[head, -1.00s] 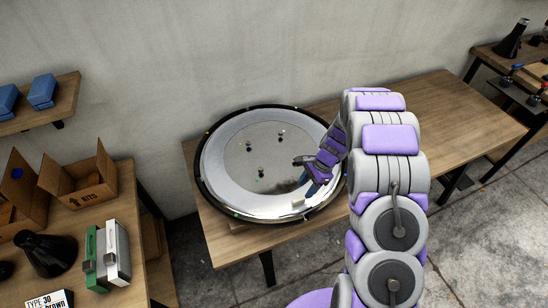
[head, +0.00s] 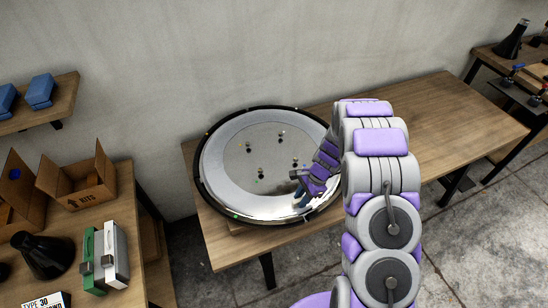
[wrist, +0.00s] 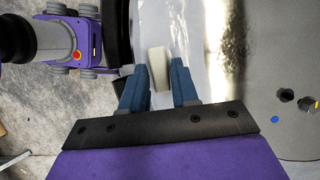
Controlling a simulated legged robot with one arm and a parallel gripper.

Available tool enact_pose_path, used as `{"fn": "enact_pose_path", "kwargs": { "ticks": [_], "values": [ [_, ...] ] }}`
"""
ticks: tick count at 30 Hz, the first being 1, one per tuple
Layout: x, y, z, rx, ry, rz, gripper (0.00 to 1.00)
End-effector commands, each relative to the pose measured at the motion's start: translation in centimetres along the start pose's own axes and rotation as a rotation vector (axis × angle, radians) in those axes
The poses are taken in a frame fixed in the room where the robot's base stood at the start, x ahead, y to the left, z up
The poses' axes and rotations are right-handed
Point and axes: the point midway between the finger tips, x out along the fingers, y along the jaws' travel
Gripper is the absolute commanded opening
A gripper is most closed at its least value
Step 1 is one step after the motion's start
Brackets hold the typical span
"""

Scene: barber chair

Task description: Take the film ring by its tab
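The film ring (head: 199,165) is a large round black-edged ring lying on the wooden table, with pale film inside it. In the wrist view its dark edge (wrist: 117,32) runs along the left of the film. The tab (wrist: 158,58) is a small whitish block near that edge. My gripper (wrist: 159,66) is open, with one blue finger on each side of the tab's near end; I cannot tell if they touch it. In the head view my gripper (head: 302,198) is at the ring's front right, and the tab is hidden behind it.
A grey disc (head: 262,150) with several small pegs fills the ring's middle. The wooden table (head: 440,110) is clear to the right. A side table at left holds an open box (head: 88,185), a black cone (head: 45,255) and a green-and-white case (head: 108,258).

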Motion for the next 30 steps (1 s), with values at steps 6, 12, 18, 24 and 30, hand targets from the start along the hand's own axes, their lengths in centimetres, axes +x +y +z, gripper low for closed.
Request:
{"fn": "enact_pose_path", "kwargs": {
  "ticks": [6, 12, 18, 24, 30],
  "values": [
    [0.0, 0.0, 0.0, -0.001, 0.000, 0.001, 0.08],
    [0.0, 0.1, -0.1, 0.000, -0.002, 0.000, 0.00],
    [0.0, 0.0, -0.1, 0.000, -0.002, 0.000, 0.00],
    [-0.3, 0.0, 0.1, 0.000, -0.001, 0.000, 0.00],
    [-1.9, 0.0, 0.7, 0.000, 0.000, -0.003, 0.00]
  ]
}}
